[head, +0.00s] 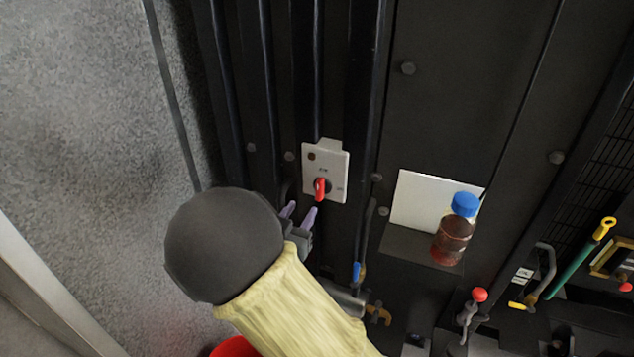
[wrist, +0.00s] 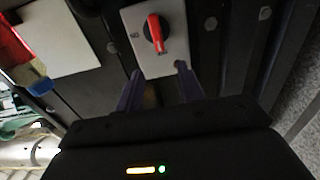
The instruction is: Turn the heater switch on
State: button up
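The heater switch (head: 320,187) is a red rotary handle on a black disc, set in a light grey plate (head: 338,163) on the dark machine wall. In the wrist view the red handle (wrist: 155,33) is just beyond the fingertips, between their lines. My gripper (head: 299,213) is just below and left of the switch in the head view. Its two purple-grey fingers are apart with nothing between them, and they also show in the wrist view (wrist: 159,70). The fingers do not appear to touch the handle. Small markings on the plate are too blurred to read.
A bottle with a blue cap (head: 453,232) stands on a small ledge before a white panel (head: 415,202), right of the switch. Dark vertical ribs (head: 318,70) run above the plate. A red-knobbed lever (head: 473,310) and a yellow-ended green handle (head: 583,258) are at lower right.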

aim_at(318, 185)
jog(key=p+x, duration=0.3)
jog(key=x, duration=0.7)
jog(key=shift+w+d, duration=0.15)
jog(key=shift+w, duration=0.15)
grip_shut()
